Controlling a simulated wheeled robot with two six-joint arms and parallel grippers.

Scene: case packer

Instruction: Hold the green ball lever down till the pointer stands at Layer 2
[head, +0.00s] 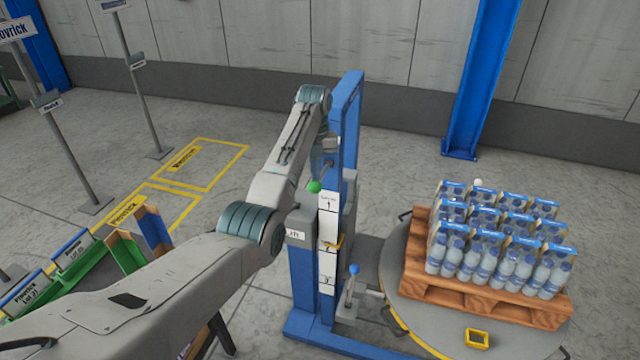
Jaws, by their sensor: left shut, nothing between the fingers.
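The green ball (314,187) of the lever shows at the left side of the blue mast (345,120). My left gripper (319,170) is just above the ball, pointing down and shut, with nothing between its fingers. Whether it touches the ball I cannot tell. A white scale strip (328,208) runs down the mast's front. The yellow pointer (334,244) stands about midway down the strip. The strip's lettering is too small to read, so I cannot tell which layer it marks. My right gripper is not in view.
A blue ball lever (355,270) stands lower on the mast. To the right, a round turntable (410,311) bears a wooden pallet (480,290) with bottle packs (490,258). Green trays (90,278) and a small brown-and-blue divider box (125,250) are at lower left.

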